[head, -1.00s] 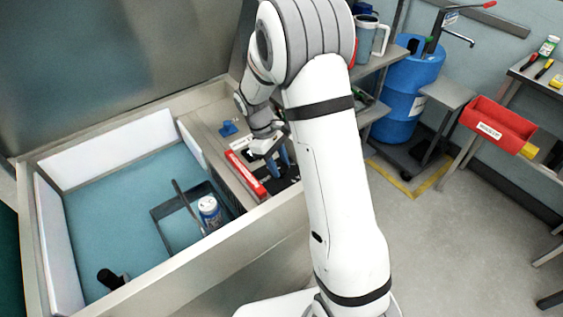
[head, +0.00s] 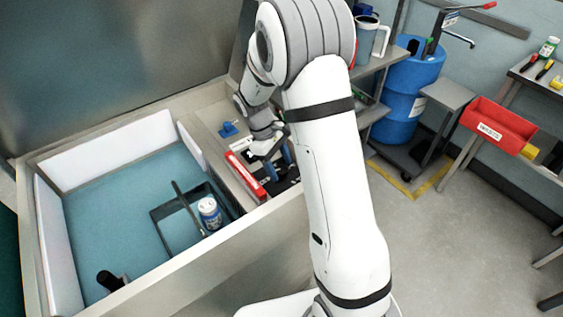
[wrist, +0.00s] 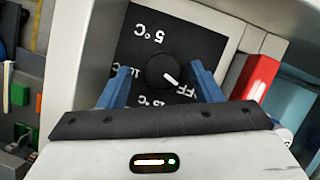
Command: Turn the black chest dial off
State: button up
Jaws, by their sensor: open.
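The black dial (wrist: 167,72) is a round knob on a black square panel (wrist: 180,40) printed with 5°C, 15°C, OFF and a partly covered label. Its white pointer line slants to the lower right, toward the OFF label. My gripper (wrist: 162,82) is open, with one blue finger on each side of the dial and visible gaps between. In the head view, my gripper (head: 283,163) is over the black panel (head: 284,186) on the chest's right-hand ledge. The dial itself is hidden there by my gripper.
A red item (head: 245,174) lies beside the panel, and a blue part (head: 228,129) sits farther back on the ledge. The open chest (head: 110,205) holds a white-capped bottle (head: 209,213) and a black-topped item (head: 109,279). A blue drum (head: 405,95) stands at right.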

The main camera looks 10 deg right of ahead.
jog(key=shift+w+r, duration=0.1)
jog(key=shift+r, duration=0.1)
jog(key=v, duration=0.7)
jog(key=shift+r+b, duration=0.15)
jog(key=shift+b, duration=0.15)
jog(key=shift+a, duration=0.1)
jog(key=s+d+r+m+t+y, duration=0.1)
jog(key=s+r+m+t, duration=0.2)
jog(key=s, duration=0.8)
jog(key=s+d+r+m+t+y, duration=0.2)
jog(key=s+r+m, duration=0.4)
jog(key=s, duration=0.5)
jog(key=shift+s+d+r+t, duration=0.25)
jog(key=shift+s+r+t, duration=0.15)
jog(key=shift+r+t, duration=0.1)
